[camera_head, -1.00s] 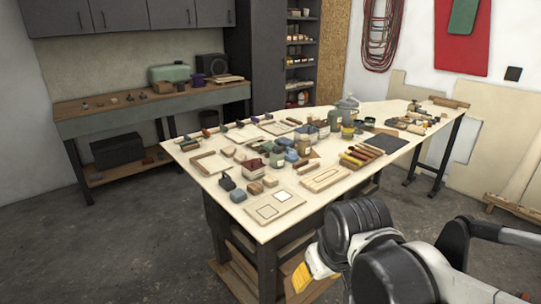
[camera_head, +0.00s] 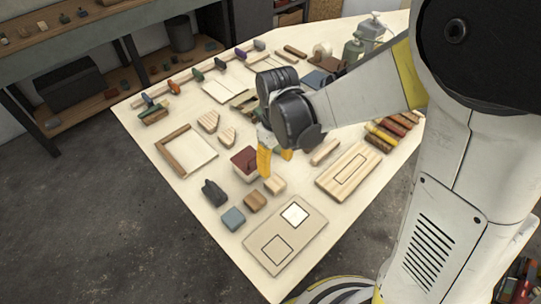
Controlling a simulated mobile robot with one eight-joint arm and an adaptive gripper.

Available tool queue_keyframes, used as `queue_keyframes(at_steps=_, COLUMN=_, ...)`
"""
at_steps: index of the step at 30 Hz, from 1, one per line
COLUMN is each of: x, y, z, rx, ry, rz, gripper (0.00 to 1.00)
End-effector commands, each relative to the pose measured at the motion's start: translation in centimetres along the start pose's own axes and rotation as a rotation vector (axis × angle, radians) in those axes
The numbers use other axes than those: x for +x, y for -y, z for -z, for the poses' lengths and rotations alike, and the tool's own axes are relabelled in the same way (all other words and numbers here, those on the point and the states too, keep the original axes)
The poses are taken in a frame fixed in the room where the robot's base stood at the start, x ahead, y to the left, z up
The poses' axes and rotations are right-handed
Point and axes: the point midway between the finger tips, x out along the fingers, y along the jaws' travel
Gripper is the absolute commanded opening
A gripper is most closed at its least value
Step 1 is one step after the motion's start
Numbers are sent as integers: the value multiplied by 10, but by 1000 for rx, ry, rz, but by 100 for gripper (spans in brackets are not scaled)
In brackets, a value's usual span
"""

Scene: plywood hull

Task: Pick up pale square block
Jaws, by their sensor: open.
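The pale square block (camera_head: 275,186) looks like a small light-wood cube on the plywood table, at the end of a short row of blocks. My gripper (camera_head: 276,167) points down just above and behind it in the picture. Its yellow fingers are apart, with no block visibly held. The nearer fingertip appears close to the pale block's upper left edge; I cannot tell whether they touch.
A brown block (camera_head: 255,201), a blue-grey block (camera_head: 233,218) and a dark block (camera_head: 213,193) stand to the left. A board (camera_head: 258,232) with a white square and an outlined square lies in front. A dark red block (camera_head: 244,162) is beside the gripper.

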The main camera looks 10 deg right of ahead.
Motion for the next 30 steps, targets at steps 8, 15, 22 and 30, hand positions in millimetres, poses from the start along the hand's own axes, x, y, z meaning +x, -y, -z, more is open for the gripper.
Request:
queue_keyframes(at_steps=8, x=42, y=0, z=0, rx=1, ry=-1, rz=0, gripper=56)
queue_keyframes(at_steps=15, x=63, y=1, z=0, rx=1, ry=-1, rz=0, gripper=56)
queue_keyframes(at_steps=22, x=95, y=2, z=-1, rx=2, ry=-2, rz=-1, gripper=56)
queue_keyframes(at_steps=30, x=95, y=2, z=-1, rx=2, ry=-2, rz=-1, gripper=39)
